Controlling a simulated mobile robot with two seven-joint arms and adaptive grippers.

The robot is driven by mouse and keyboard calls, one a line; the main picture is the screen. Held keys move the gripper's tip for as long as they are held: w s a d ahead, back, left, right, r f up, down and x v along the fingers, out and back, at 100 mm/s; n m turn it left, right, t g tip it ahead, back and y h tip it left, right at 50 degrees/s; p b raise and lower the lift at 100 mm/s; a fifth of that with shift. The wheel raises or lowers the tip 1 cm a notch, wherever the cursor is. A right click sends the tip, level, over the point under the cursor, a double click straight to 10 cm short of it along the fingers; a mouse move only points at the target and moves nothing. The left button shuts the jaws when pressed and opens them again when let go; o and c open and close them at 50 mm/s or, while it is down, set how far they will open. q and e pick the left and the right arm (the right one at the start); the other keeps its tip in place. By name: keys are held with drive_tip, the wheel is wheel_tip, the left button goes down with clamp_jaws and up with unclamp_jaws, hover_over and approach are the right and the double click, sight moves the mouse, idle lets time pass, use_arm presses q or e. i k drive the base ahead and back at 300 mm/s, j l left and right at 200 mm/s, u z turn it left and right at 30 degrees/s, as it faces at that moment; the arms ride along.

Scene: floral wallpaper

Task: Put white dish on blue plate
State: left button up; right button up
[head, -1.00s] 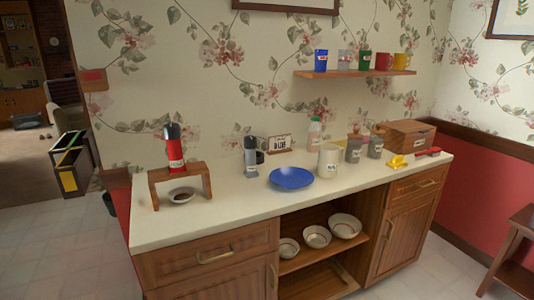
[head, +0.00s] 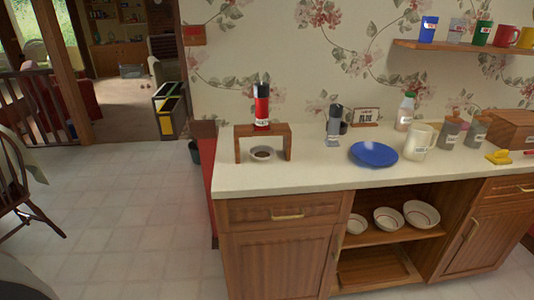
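A small white dish (head: 262,154) with a dark inside sits on the counter under a small wooden stand at the left end. Several white bowls stand on the open shelf below the counter: a small one (head: 356,223), a middle one (head: 388,219) and a larger one (head: 421,214). I cannot tell which of these is the white dish meant. Neither of my grippers shows in the head view.
The wooden stand (head: 287,143) bears a red and black canister (head: 262,106). The cabinet (head: 280,250) fronts the counter. Tiled floor (head: 110,210) is open at left; a chair (head: 25,185) stands far left.

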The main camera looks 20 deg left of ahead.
sight(373, 158)
drive_tip(key=i+l+u, duration=0.3)
drive_tip(key=l, duration=0.25)
drive_tip(key=i+l+u, duration=0.35)
drive_tip(key=l, duration=0.3)
drive_tip(key=i+l+u, duration=0.15)
drive_tip(key=l, duration=0.2)
